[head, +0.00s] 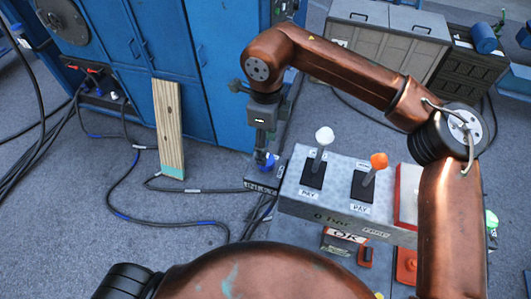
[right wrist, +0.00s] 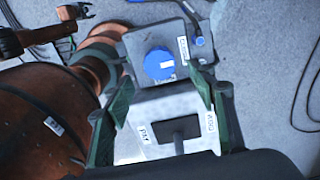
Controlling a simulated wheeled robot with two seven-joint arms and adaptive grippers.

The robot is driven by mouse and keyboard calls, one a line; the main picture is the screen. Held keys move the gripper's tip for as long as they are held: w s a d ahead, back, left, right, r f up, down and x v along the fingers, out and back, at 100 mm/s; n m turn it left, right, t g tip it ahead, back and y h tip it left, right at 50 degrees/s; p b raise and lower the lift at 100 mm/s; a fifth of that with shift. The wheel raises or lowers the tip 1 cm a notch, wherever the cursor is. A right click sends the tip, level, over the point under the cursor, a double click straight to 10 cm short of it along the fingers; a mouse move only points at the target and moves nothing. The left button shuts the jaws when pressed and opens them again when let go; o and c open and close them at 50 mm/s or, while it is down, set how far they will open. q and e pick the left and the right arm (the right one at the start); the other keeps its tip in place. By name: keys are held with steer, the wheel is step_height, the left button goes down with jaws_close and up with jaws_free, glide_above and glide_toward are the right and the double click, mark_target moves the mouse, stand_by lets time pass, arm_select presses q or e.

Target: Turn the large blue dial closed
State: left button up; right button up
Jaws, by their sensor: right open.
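The large blue dial (right wrist: 159,64) is a round knob with a white mark, on top of a grey box in the right wrist view. My right gripper (right wrist: 164,86) is open, with one dark green finger on each side of the picture. The dial shows between and beyond the fingertips, and I see no contact. In the head view my right gripper (head: 262,156) points down at the left end of the grey control box (head: 330,209). A small blue part shows by its fingers there, but the dial's mark is hidden. My left gripper is not in view.
A white-knobbed lever (head: 323,137) and an orange-knobbed lever (head: 378,162) rise from the control box, right of my gripper. A smaller blue part (right wrist: 201,41) sits beside the dial. A wooden plank (head: 169,128) leans on blue cabinets (head: 225,60). Cables cross the floor at left.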

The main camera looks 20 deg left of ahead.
step_height(320, 180, up, 6)
steer(key=shift+r, duration=0.2)
stand_by(0.5)
